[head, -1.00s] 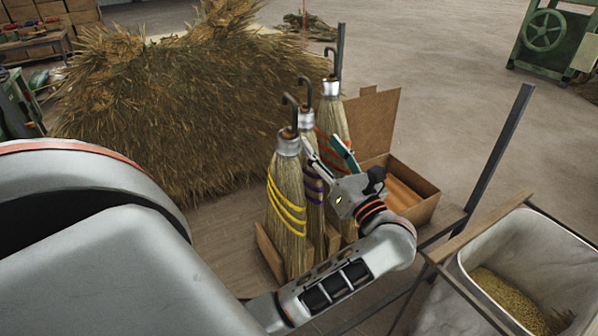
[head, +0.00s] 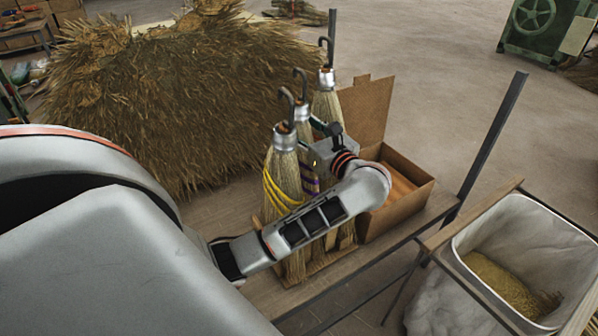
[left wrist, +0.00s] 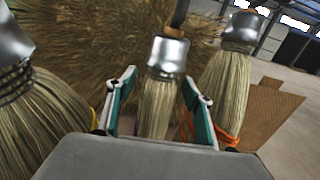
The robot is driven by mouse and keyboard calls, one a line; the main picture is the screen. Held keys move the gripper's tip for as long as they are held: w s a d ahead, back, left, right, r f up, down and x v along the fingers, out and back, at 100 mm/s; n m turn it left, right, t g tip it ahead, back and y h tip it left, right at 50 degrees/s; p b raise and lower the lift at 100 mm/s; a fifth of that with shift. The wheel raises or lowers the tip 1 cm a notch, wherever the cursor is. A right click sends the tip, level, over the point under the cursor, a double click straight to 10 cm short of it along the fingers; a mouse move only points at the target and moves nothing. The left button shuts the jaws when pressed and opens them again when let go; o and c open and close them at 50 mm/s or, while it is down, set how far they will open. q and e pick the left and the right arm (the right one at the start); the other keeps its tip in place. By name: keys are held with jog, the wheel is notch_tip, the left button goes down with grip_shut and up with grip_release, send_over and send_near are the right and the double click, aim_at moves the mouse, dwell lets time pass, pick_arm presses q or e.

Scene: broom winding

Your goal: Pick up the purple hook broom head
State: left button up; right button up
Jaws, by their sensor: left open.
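The purple hook broom head (head: 302,113) stands upright in the middle of three brooms, with a dark hook, silver collar and purple bands low on its straw. Its collar and straw also show in the centre of the left wrist view (left wrist: 167,57). My left gripper (head: 312,131) is open at its collar and upper straw, with the arm across the front. In the left wrist view, the two teal-edged fingers (left wrist: 159,78) stand on either side of the straw below the collar. The purple bands are mostly hidden there. My right gripper is not in view.
A yellow-banded broom (head: 284,140) stands close in front left, and an orange-banded broom (head: 326,98) behind right. A cardboard box (head: 408,207) lies right of them on the bench. A large straw pile (head: 170,100) is behind. A grain bin (head: 480,235) and metal post (head: 492,140) are right.

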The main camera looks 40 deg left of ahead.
pick_arm(q)
jog(key=shift+w+a, duration=0.1)
jog(key=shift+a, duration=0.05)
grip_shut()
jog(key=shift+r, duration=0.1)
